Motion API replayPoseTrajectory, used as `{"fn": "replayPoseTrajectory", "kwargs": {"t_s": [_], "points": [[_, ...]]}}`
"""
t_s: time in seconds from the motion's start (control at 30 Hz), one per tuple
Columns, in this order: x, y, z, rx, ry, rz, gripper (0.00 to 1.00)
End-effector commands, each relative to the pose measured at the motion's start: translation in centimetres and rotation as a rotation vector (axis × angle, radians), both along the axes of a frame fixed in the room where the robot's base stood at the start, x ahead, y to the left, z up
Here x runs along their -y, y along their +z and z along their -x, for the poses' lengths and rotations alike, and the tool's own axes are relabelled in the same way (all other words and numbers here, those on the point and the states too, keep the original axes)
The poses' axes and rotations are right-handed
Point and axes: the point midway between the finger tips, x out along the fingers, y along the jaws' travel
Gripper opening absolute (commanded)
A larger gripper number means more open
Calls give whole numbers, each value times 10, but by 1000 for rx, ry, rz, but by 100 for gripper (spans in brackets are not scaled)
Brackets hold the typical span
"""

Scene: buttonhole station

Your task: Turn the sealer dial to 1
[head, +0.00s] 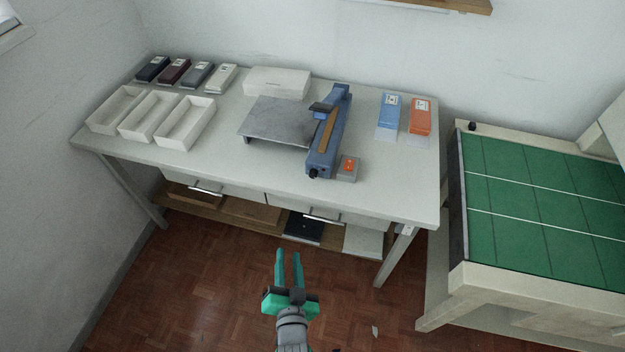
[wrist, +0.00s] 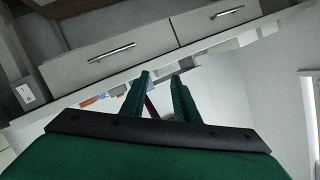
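The blue sealer (head: 328,135) stands on the white table, right of its middle, with a tan strip along its top. A black knob (head: 313,173), which looks like the dial, sits on its near end; its setting is too small to read. A small grey box with an orange-red top (head: 348,168) is beside that end. My gripper (head: 288,252) is in front of the table, over the floor and well apart from the sealer. Its two green fingers are parted with nothing between them. The fingers also show in the wrist view (wrist: 160,82), pointing toward the table front.
The table (head: 405,200) has two drawers with bar handles (head: 207,190) below its front edge. White trays (head: 185,122) and several small boxes are at left. A grey plate (head: 272,122) adjoins the sealer. Blue (head: 389,112) and orange (head: 420,116) packs stand right. A green-topped table (head: 540,190) is further right.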

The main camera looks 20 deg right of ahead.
Motion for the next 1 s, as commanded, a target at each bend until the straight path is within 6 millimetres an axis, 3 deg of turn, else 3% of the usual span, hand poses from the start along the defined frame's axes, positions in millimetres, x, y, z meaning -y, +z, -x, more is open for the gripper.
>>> {"fn": "replayPoseTrajectory", "kwargs": {"t_s": [0.1, 0.3, 0.43, 0.6, 0.77, 1.0], "points": [[28, 11, -41, 21, -62, -66, 28], [71, 31, -92, 42, -150, -166, 28], [92, 42, -111, 49, -190, -205, 28], [105, 48, -122, 53, -213, -229, 28], [110, 45, -134, 53, -215, -231, 28], [124, 35, -170, 53, -214, -231, 28]]}}
